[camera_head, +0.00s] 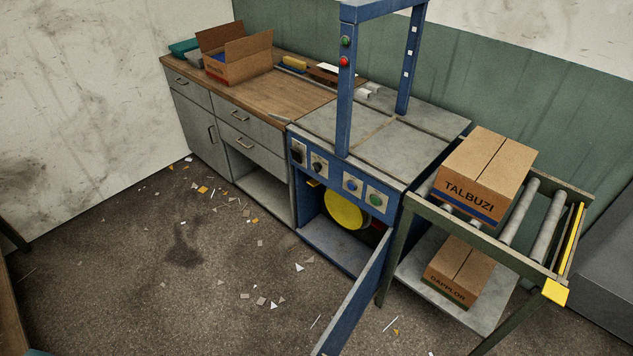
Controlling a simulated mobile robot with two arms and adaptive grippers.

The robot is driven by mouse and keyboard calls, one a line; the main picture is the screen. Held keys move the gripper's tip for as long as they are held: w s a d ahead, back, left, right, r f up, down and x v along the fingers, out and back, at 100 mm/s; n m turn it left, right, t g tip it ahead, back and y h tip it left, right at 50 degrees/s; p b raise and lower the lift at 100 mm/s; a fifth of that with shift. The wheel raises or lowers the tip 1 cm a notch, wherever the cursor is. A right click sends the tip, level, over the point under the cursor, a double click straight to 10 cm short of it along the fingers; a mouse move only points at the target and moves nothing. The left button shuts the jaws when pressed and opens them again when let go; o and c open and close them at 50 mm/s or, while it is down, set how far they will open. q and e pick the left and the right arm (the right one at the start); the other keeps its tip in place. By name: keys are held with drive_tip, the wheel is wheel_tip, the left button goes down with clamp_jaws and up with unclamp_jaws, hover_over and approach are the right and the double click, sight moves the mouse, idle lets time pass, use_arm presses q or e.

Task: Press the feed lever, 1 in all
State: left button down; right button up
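No part is marked as the feed lever, and I cannot tell for sure which one it is. A yellow block (555,291) sits at the near right corner of the roller conveyor, by a long yellow bar (571,240). A yellow disc (343,210) is inside that cabinet, partly hidden by the frame. Neither of my grippers is in view.
The blue cabinet door (355,305) stands open into the floor space. A TALBUZI carton (485,172) rests on the roller conveyor (545,225), with another carton (458,273) on the shelf below. A wooden-topped bench (265,93) stands left. The scrap-strewn floor (150,270) is otherwise open.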

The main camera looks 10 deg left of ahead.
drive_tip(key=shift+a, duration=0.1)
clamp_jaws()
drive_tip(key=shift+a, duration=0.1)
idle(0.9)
